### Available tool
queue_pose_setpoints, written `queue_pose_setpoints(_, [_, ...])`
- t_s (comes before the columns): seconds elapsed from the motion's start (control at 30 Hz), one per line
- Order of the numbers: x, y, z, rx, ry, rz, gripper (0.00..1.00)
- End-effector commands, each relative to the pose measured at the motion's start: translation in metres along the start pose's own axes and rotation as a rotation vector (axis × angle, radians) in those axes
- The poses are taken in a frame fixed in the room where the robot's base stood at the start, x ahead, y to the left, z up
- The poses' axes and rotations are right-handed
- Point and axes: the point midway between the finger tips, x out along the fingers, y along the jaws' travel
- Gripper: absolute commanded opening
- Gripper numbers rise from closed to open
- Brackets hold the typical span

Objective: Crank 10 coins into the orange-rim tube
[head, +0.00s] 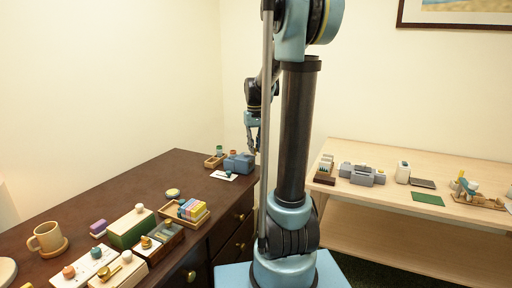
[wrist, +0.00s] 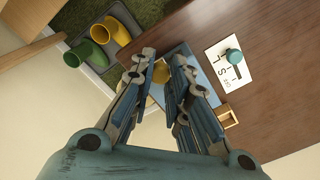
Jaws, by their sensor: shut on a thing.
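My gripper (head: 253,148) reaches down at the far end of the dark table, above a blue box (head: 240,164). In the wrist view my gripper (wrist: 161,62) has its fingers closed around a gold knob (wrist: 160,73) at the edge of the blue box (wrist: 207,84). A small green-topped piece (head: 219,149) and a small orange-brown piece (head: 232,153) stand behind the box; I cannot tell whether the latter is the orange-rim tube. No coins can be made out.
A white card (wrist: 223,73) with dark marks carries a teal piece (wrist: 234,56). A wooden tray (head: 212,162) stands beside the box. Green (wrist: 92,53) and yellow boots (wrist: 118,31) stand below the table edge. The near table holds several boxes and a mug (head: 47,237).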

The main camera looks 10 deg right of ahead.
Motion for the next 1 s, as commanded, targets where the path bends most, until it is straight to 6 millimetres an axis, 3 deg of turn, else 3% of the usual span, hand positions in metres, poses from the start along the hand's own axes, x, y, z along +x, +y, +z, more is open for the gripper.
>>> queue_pose_setpoints(1.0, [-0.001, -0.038, 0.011, 0.958, 0.003, -0.001, 0.0])
